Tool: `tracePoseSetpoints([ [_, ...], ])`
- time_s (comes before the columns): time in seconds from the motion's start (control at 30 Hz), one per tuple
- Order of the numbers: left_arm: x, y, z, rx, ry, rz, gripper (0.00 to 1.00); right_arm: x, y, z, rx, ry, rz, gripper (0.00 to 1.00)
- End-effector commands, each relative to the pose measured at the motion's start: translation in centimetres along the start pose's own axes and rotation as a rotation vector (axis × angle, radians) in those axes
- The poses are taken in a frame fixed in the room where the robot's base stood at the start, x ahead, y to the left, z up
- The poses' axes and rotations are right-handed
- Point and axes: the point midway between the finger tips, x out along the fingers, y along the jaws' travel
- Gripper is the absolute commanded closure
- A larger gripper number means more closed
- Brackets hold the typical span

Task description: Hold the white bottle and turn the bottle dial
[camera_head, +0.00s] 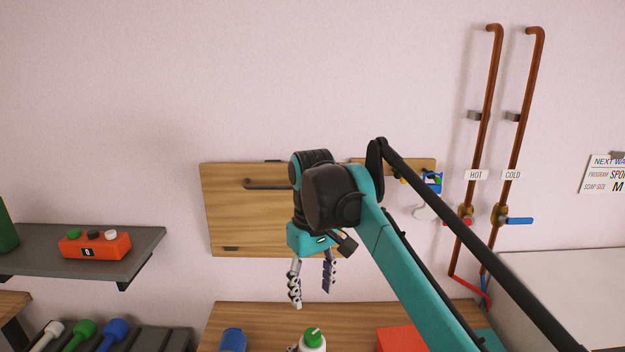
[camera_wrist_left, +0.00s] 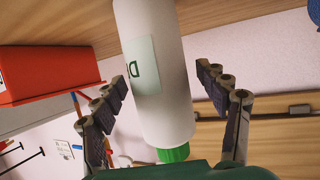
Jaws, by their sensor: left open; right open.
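The white bottle (camera_head: 314,345) stands at the bottom edge of the head view, so only its top shows. Its green dial (camera_head: 313,336) has a light mark on top. In the left wrist view the bottle (camera_wrist_left: 158,70) appears upside down, with a pale label and the green dial (camera_wrist_left: 174,154) partly hidden by a dark green part. My left gripper (camera_wrist_left: 163,78) is open, with its fingers on both sides of the bottle; contact cannot be told. My right gripper (camera_head: 312,284) is open and empty, pointing down above the table, higher than the dial.
A wooden table (camera_head: 270,320) carries a blue object (camera_head: 232,340) left of the bottle and a red box (camera_head: 399,339) to its right. A wooden wall panel (camera_head: 235,215) is behind. A grey shelf (camera_head: 140,250) holds a red button box (camera_head: 95,245). Copper pipes (camera_head: 485,120) run at right.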

Motion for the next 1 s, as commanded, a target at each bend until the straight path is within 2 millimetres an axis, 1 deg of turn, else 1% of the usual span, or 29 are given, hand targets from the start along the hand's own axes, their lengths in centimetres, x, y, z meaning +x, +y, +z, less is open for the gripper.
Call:
tracePoseSetpoints([
  [0.17,-0.9,0.0,-0.1,0.000,0.000,0.000,0.26,0.0,0.0,0.0,0.000,0.000,0.000,0.47],
  [0.6,-6.8,0.0,0.0,0.000,0.000,0.000,0.26,0.0,0.0,0.0,0.000,0.000,0.000,0.47],
  [0.83,-9.4,0.0,0.1,0.000,0.000,0.001,0.26,0.0,0.0,0.0,0.000,0.000,0.000,0.47],
  [1.0,-10.8,0.0,0.0,0.001,0.000,0.001,0.26,0.0,0.0,0.0,0.000,0.000,0.000,0.47],
])
